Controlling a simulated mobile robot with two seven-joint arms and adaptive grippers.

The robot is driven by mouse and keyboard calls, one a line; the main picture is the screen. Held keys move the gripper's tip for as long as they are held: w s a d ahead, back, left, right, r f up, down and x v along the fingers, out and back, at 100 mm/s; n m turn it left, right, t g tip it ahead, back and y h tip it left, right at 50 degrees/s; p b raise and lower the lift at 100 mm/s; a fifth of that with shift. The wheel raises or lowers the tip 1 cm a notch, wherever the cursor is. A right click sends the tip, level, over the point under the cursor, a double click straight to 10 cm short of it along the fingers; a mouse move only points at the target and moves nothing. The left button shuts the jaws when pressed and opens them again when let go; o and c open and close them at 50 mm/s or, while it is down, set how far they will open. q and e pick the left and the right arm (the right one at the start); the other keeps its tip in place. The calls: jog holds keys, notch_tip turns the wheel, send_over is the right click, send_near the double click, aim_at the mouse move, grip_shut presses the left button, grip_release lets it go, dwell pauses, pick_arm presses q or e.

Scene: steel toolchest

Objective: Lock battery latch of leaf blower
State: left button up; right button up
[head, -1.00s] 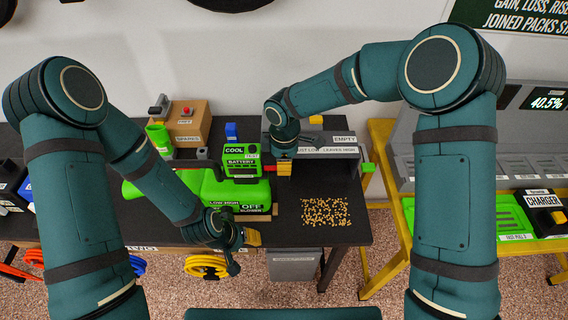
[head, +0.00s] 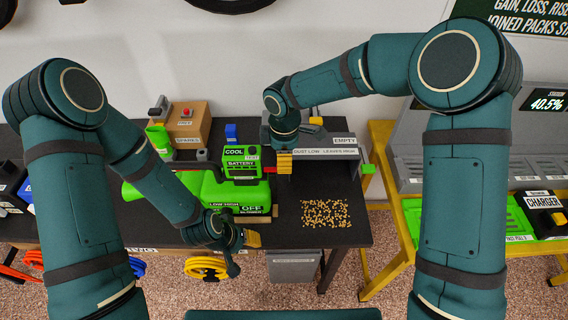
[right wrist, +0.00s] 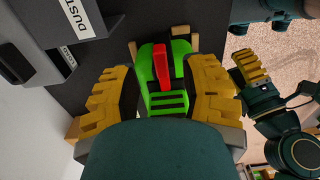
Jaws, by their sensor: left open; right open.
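The green leaf blower (head: 195,182) lies on the dark table, with a green block marked "BATTERY" (head: 240,160) standing on it. In the right wrist view, a red lever (right wrist: 163,66) stands out on the green body (right wrist: 180,48). My right gripper (head: 284,162) is open, just right of the battery block. In its wrist view, its yellow fingers (right wrist: 162,92) lie on either side of the green part and red lever; contact cannot be told. My left gripper (head: 252,238) is open near the table's front edge, below the "OFF" label; it also shows in the right wrist view (right wrist: 250,70).
Tan pellets (head: 325,213) lie on the table at right. A cardboard "SPARES" box (head: 187,125) stands at the back left. A charger bench (head: 470,190) is at far right.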

notch_tip(320, 180, up, 9)
dwell(0.3)
jog(key=shift+f, duration=0.15)
dwell(0.3)
